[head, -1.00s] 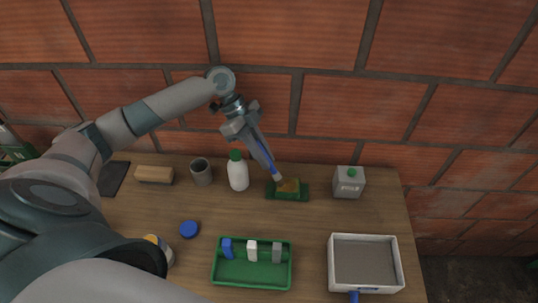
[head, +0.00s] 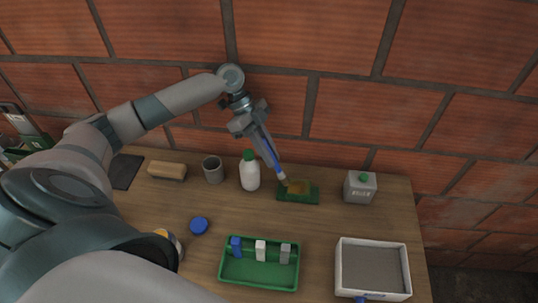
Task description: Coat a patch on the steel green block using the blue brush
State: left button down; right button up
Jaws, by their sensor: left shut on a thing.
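My left gripper (head: 262,138) is shut on the blue brush (head: 270,154), which slants down to the right. The brush's pale tip is at the left edge of the patch; I cannot tell whether it touches. My right gripper is not in view.
A white bottle (head: 250,174) with a green cap stands just left of the block, beside a grey cup (head: 213,170) and a wooden block (head: 167,171). In front are a green tray (head: 259,283), a white-rimmed tray (head: 373,243) and a blue lid (head: 199,225).

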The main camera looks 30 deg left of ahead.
pick_arm(q)
jog(key=shift+w+r, duration=0.15)
jog(key=shift+w, duration=0.1)
jog(key=d, duration=0.1)
jog(key=w+d+p, duration=0.1)
jog(key=d, duration=0.1)
jog(key=shift+w+r, duration=0.15)
jog(key=shift+w, duration=0.05)
dwell(0.3)
jog(key=shift+d, duration=0.15)
jog(key=d, duration=0.1)
jog(key=w+d, duration=0.1)
jog(key=d+p, duration=0.1)
jog(key=shift+w+r, duration=0.1)
jog(key=shift+w, duration=0.2)
